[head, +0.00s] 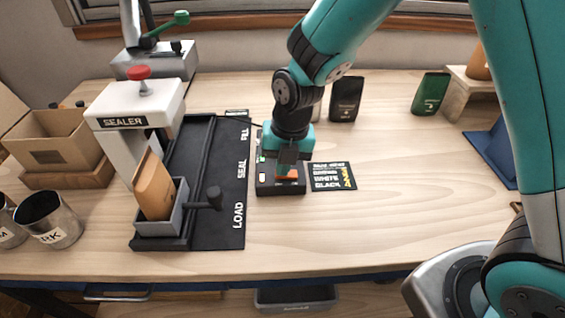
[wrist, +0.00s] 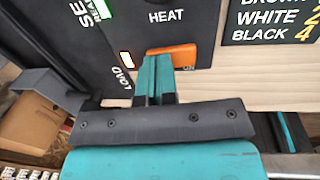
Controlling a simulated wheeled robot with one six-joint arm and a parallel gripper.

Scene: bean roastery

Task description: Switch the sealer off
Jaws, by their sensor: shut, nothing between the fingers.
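The sealer (head: 133,112) is a white press with a red knob at the left in the head view. A black control box (head: 265,185) stands on the table to its right. In the wrist view the box carries the word HEAT and an orange switch (wrist: 187,54); the switch also shows in the head view (head: 287,179). My gripper (head: 288,172) is shut and empty, pointing down at the switch. In the wrist view its fingertips (wrist: 158,60) overlap the switch's left part and hide some of it. I cannot tell whether they touch.
Lamps beside LOAD (wrist: 127,58) and at the box's upper left (wrist: 102,9) are lit. A brown pouch (head: 153,187) stands in a grey carrier (head: 160,226) on the black track. A black sign (head: 333,177) lies right of the box. The table's right middle is clear.

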